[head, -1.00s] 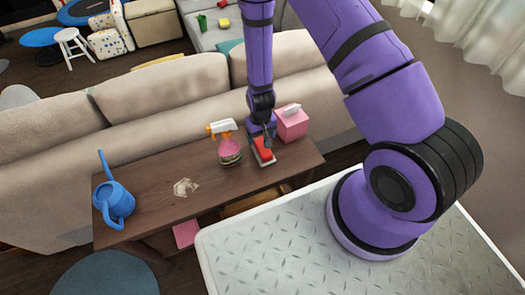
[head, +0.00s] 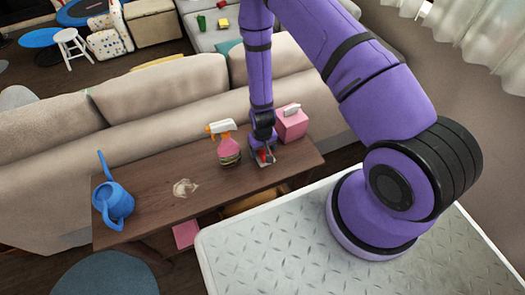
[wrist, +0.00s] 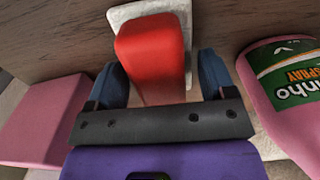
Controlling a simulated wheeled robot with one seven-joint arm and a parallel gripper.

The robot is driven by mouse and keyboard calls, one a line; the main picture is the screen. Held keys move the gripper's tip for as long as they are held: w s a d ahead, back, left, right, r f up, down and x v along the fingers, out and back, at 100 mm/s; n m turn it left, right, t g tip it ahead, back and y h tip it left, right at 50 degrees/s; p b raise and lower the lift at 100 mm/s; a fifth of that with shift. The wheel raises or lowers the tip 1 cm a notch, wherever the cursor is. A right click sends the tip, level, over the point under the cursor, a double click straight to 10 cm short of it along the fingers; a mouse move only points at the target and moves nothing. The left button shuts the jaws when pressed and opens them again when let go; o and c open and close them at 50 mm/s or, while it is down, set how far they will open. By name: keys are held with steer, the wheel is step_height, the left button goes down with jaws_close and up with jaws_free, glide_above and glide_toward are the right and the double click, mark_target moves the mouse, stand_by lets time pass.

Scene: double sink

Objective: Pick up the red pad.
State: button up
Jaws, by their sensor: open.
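The red pad (wrist: 152,48) is a rounded red block lying on a pale flat base (wrist: 183,12) on the wooden table. In the wrist view it stands between the two blue fingers of my gripper (wrist: 165,85), with a gap visible on the right side. My gripper is open around its near part. In the head view my gripper (head: 263,150) is low over the table and hides most of the pad (head: 264,157); only a little red and the pale base edge show.
A pink spray bottle (head: 228,148) stands close to the left of my gripper, and a pink tissue box (head: 292,124) close behind right. A crumpled beige piece (head: 185,188) and a blue watering can (head: 115,200) are farther left on the table (head: 150,172). A sofa (head: 180,90) runs behind.

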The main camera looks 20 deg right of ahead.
steer(key=c, duration=1.1)
steer(key=shift+o, duration=0.2)
steer(key=shift+r, duration=0.8)
step_height(320, 180, up, 2)
steer(key=shift+r, duration=0.1)
steer(key=s+d, duration=0.2)
steer(key=s, duration=0.5)
steer(key=s+d+r, duration=0.1)
steer(key=s+d, duration=0.2)
steer(key=s, duration=0.5)
steer(key=shift+s+r, duration=0.1)
steer(key=shift+o, duration=1.1)
steer(key=shift+c, duration=0.5)
